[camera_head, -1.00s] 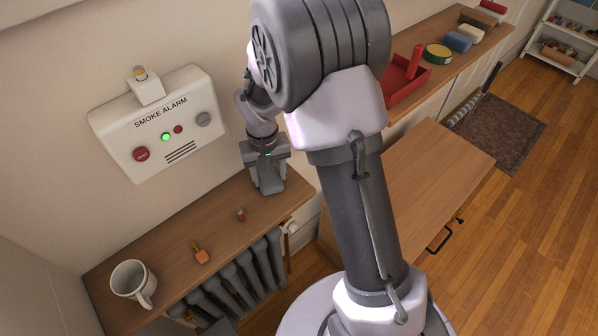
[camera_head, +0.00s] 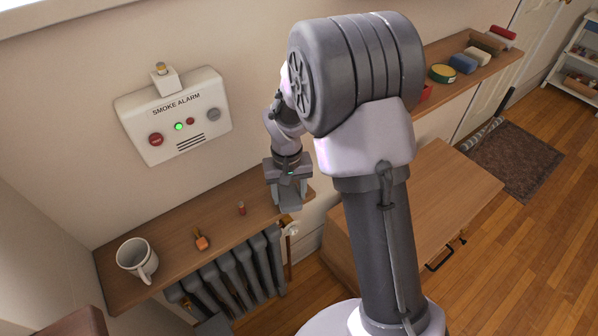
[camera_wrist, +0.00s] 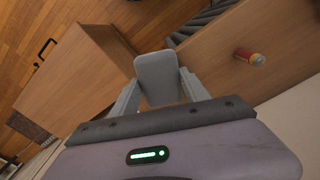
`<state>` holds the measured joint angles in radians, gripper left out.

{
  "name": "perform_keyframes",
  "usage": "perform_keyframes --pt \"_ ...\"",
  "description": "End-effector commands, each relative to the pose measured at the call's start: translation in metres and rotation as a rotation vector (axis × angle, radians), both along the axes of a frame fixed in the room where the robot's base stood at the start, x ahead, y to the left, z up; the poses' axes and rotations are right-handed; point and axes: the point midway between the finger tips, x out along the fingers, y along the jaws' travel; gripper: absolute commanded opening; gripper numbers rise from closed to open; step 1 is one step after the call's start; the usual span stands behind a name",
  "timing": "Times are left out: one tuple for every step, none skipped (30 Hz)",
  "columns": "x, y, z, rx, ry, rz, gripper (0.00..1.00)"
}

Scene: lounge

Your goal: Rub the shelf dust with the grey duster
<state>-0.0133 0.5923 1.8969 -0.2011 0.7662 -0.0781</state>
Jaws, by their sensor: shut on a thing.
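My gripper (camera_wrist: 158,92) is shut on a grey, flat, rounded block, which looks like the grey duster (camera_wrist: 160,72). In the head view my gripper (camera_head: 288,195) points down at the right end of the wooden shelf (camera_head: 170,240) above the radiator. The duster shows there only as a grey shape below the jaws; I cannot tell whether it touches the shelf. I cannot make out any dust; the spot beneath the gripper is hidden.
A smoke alarm (camera_head: 173,115) is on the wall behind. A radiator (camera_head: 235,270) is below; a wooden cabinet (camera_head: 440,200) is at right.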

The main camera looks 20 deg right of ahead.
Motion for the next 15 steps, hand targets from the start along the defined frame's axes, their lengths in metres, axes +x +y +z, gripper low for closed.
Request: perform_keyframes --pt "0.003 0.000 0.019 0.000 -0.010 0.000 0.03" --pt "0.002 0.001 0.025 0.000 -0.009 -0.001 0.03" --pt "0.002 0.001 0.027 0.000 -0.006 -0.001 0.03" --pt "0.002 0.001 0.029 0.000 -0.006 -0.001 0.03" --pt "0.003 0.001 0.032 0.000 -0.007 0.000 0.03" --pt "0.003 0.001 0.036 0.000 -0.007 0.000 0.03" --pt "0.003 0.001 0.038 0.000 -0.007 0.000 0.03" --pt "0.003 0.001 0.041 0.000 -0.007 0.000 0.03" --pt "0.003 0.002 0.045 0.000 -0.008 0.000 0.03" --pt "0.004 0.002 0.047 0.000 -0.008 0.000 0.03" --pt "0.004 0.002 0.050 0.000 -0.008 0.000 0.03" --pt "0.004 0.002 0.054 0.000 -0.008 0.000 0.03" --pt "0.004 0.002 0.057 0.000 -0.008 -0.001 0.03" --pt "0.004 0.002 0.059 0.000 -0.008 -0.001 0.03" --pt "0.004 0.002 0.063 0.000 -0.007 -0.001 0.03"
